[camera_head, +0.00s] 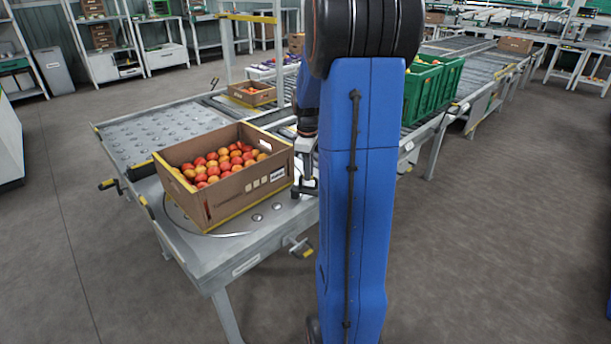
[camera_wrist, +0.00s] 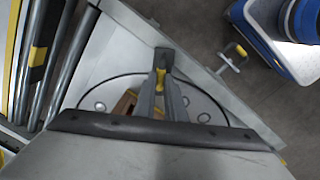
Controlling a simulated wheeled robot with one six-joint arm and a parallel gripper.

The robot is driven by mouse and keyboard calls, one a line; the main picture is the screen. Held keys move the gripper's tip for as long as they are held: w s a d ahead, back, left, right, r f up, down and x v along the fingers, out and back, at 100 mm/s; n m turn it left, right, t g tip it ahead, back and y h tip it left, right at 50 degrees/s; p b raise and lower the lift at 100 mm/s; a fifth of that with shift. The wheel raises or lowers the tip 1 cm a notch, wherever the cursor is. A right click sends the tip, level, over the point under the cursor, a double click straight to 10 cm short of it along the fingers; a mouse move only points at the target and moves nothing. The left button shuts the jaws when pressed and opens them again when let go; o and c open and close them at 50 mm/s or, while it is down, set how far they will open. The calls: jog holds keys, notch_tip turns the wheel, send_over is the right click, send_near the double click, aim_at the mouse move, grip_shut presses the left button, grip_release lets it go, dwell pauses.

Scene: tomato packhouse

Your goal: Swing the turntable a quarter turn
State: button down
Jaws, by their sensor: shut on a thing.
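A brown cardboard box (camera_head: 246,192) full of red and orange tomatoes (camera_head: 220,162) sits upright on the round turntable (camera_head: 235,221), which is set flush in the grey steel table. The turntable's dark rim arc and ball studs also show in the wrist view (camera_wrist: 203,117). My gripper (camera_head: 306,186) is low over the turntable, beside the right end of the box, partly hidden by my blue arm. In the wrist view its fingers (camera_wrist: 163,88) are shut on a small yellow piece that looks like a handle. A brown bit of the box (camera_wrist: 125,103) shows left of the fingers.
A ball-studded table section (camera_head: 160,132) lies behind the turntable. Roller conveyor runs away behind, with another tomato box (camera_head: 251,93) and green crates (camera_head: 435,85). Yellow-gripped levers (camera_head: 302,247) stick out from the table's sides. The floor in front is clear.

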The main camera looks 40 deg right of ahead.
jog(key=shift+w+d, duration=0.25)
jog(key=shift+d, duration=0.1)
jog(key=shift+w+d+r, duration=0.1)
jog(key=shift+r, duration=0.05)
jog(key=c, duration=1.8)
grip_release()
jog(key=shift+d, duration=0.1)
jog(key=shift+c, duration=0.2)
notch_tip(320, 180, up, 17)
jog(key=a, duration=0.1)
jog(key=shift+s, duration=0.3)
jog(key=shift+a, duration=0.15)
